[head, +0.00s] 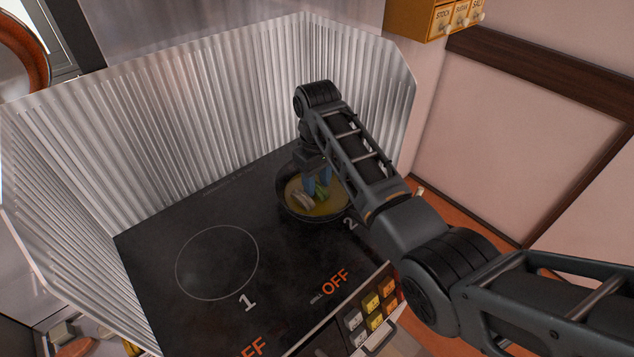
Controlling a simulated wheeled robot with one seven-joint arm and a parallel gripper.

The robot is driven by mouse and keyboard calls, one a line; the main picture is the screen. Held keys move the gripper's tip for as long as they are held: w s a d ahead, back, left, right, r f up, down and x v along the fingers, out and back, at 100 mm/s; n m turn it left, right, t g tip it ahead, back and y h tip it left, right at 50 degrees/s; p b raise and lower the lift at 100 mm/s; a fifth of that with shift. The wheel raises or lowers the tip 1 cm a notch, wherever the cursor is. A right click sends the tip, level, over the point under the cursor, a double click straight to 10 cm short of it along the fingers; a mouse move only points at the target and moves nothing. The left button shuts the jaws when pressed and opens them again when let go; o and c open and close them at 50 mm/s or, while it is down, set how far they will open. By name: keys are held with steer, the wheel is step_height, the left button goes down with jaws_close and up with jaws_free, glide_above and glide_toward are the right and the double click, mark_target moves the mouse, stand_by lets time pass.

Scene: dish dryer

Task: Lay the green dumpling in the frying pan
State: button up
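The dark frying pan (287,207) sits on the back right part of the black cooktop, around the burner marked 2. It has yellowish liquid or oil inside. The green dumpling (322,191) shows as a small green shape inside the pan's outline, at the tips of my gripper's blue fingers. My gripper (318,187) points down into the pan. The view is too small to tell whether its fingers grip the dumpling or stand open around it. My arm hides the pan's right side.
A greyish-brown piece (302,200) lies in the pan, left of the green one. A corrugated metal splash guard (200,115) stands behind and beside the cooktop (170,285). Burner 1 is empty. Colored buttons (372,303) line the front right edge. Small labelled drawers (440,20) hang above.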

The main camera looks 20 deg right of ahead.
mark_target(317, 184)
step_height(317, 184, up, 11)
steer(key=p, duration=0.1)
steer(key=shift+r+p, duration=0.2)
steer(key=shift+p, duration=0.15)
